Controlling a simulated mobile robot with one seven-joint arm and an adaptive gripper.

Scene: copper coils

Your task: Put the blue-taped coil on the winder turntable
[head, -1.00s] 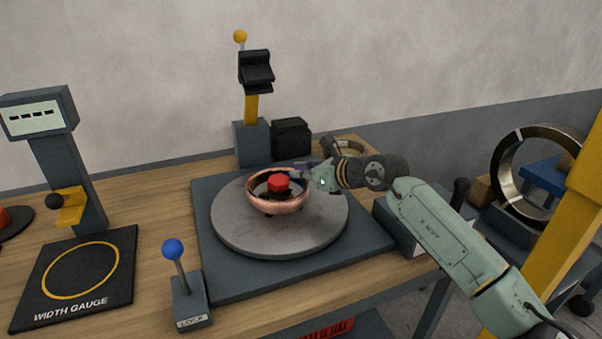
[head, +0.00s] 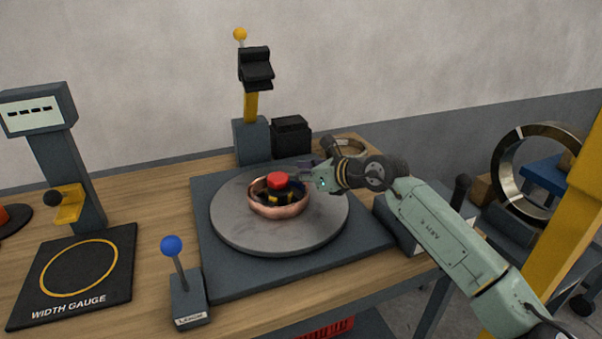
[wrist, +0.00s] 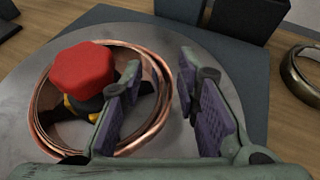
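The copper coil (head: 279,211) lies around the hub with the red knob (head: 277,180) on the grey winder turntable (head: 233,227). It looks flat on the plate. In the wrist view the coil (wrist: 163,88) surrounds the red knob (wrist: 82,78) and its dark and yellow hub parts. My gripper (head: 308,171) is at the coil's right side. In the wrist view its fingers (wrist: 163,108) are apart, one over the coil's inside and one outside, with the coil wall between them and gaps visible.
A lever with a blue ball (head: 173,247) stands at front left, near the width gauge (head: 75,272). A post with a black head (head: 255,70) rises behind the turntable. Another coil (head: 352,147) lies at the back right of the bench. A large coil (head: 507,180) stands further right.

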